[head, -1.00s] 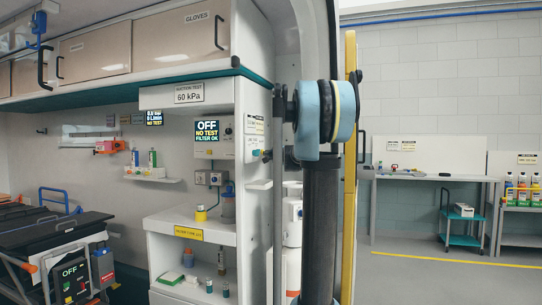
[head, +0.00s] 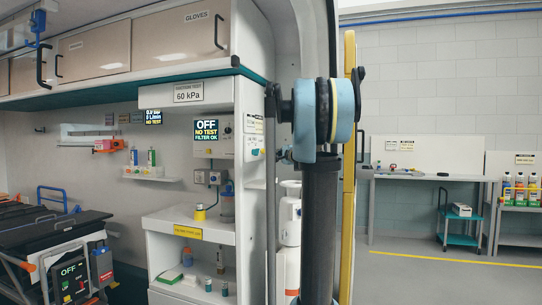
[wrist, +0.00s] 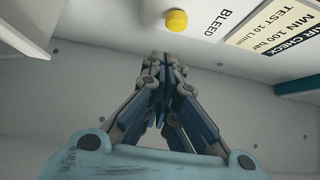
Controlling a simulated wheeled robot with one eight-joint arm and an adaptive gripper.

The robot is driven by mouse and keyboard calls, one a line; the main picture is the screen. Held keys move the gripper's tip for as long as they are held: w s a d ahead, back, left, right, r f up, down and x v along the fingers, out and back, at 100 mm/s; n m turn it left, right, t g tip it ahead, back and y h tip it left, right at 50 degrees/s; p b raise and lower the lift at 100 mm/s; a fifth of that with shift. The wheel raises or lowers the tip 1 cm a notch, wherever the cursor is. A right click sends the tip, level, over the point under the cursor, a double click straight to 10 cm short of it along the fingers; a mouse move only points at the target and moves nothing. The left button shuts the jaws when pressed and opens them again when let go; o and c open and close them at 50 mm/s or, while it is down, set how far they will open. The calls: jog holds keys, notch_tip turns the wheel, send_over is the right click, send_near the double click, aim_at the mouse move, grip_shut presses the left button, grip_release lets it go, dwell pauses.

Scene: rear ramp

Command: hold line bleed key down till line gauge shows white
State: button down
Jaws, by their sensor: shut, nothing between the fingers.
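The bleed key is a round yellow button (wrist: 176,20) at the top of the wrist view, on a white panel with the word BLEED beside it, upside down. My gripper (wrist: 160,58) is shut and empty. Its fingertips appear just below the yellow button in the picture; I cannot tell whether they touch it. In the head view the gripper is mostly hidden or too small to make out beside my arm. No line gauge face can be read in either view.
An air check label (wrist: 280,28) is on the panel beside the key. In the head view, a suction unit (head: 213,140) and a white cabinet (head: 190,222) stand left of my arm. A yellow post (head: 348,180) stands close on its right. Open floor lies further right.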

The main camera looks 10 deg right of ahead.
jog(key=v, duration=0.8)
jog(key=shift+s+d, duration=0.2)
jog(key=shift+s, duration=0.1)
jog(key=s+a+f+n+g+y, duration=0.1)
jog(key=s+a+f+n+g, duration=0.35)
jog(key=s+a+f, duration=0.5)
jog(key=s+a+f+n+g+y, duration=0.1)
jog(key=s+a+f+n+g, duration=0.4)
jog(key=s+f, duration=0.65)
jog(key=s+d+f+n+g+h, duration=0.2)
jog(key=s+d+f+h, duration=0.1)
jog(key=s+f, duration=0.8)
jog(key=s+d+f+n+g+h, duration=0.3)
jog(key=s+f, duration=0.9)
jog(key=shift+s+f+n+g+h, duration=0.15)
jog(key=shift+s+n+g+h, duration=0.05)
jog(key=shift+n+g+h, duration=0.15)
jog(key=shift+d, duration=0.1)
